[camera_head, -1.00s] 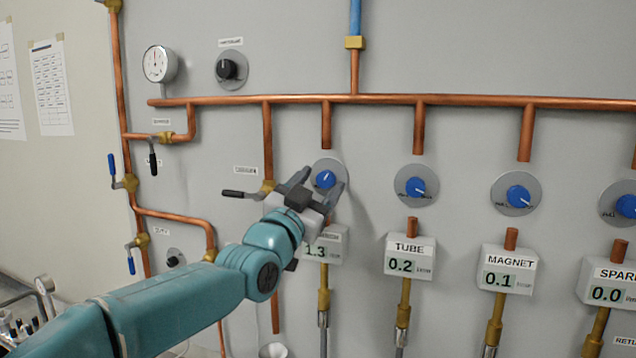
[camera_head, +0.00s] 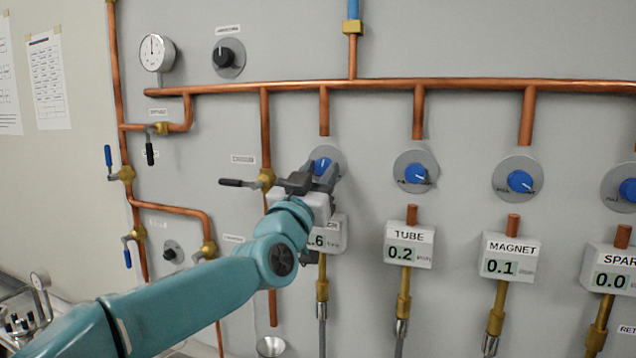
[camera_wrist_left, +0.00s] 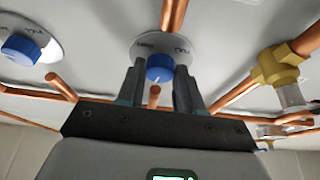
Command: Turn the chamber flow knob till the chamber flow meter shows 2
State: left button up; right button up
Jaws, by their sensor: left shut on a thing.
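The chamber flow knob is the blue knob (camera_head: 321,166) on a grey round dial plate, leftmost in the row of blue knobs. It also shows in the left wrist view as a blue knob (camera_wrist_left: 159,68) between the two fingers. My left gripper (camera_head: 312,178) is shut on this knob. The chamber flow meter (camera_head: 332,235) sits just below, partly hidden by my gripper; the visible part reads ".6", and its first digit and label are mostly covered. My right gripper is not in view.
To the right are the TUBE meter (camera_head: 409,245) at 0.2, the MAGNET meter (camera_head: 509,258) at 0.1 and another at 0.0, each below a blue knob. A black-handled valve (camera_head: 265,178) is close left of my gripper. Copper pipes run across the wall.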

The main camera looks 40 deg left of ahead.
pick_arm(q)
jog(key=n+y, duration=0.1)
jog(key=n, duration=0.1)
jog(key=n+y, duration=0.1)
jog(key=n, duration=0.1)
jog(key=shift+d+g, duration=0.2)
jog(key=shift+g, duration=0.1)
jog(key=shift+d+r+n+g+y+p, duration=0.1)
jog(key=shift+n+g+y+p, duration=0.5)
jog(key=shift+n, duration=1.05)
jog(key=shift+n+g+y+p, duration=0.25)
jog(key=shift+n+g+y, duration=0.4)
jog(key=shift+n, duration=1.3)
jog(key=o, duration=1)
jog(key=shift+o, duration=0.2)
jog(key=b+v, duration=0.4)
jog(key=v, duration=1.2)
jog(key=shift+f+b, duration=0.35)
jog(key=shift+d, duration=0.1)
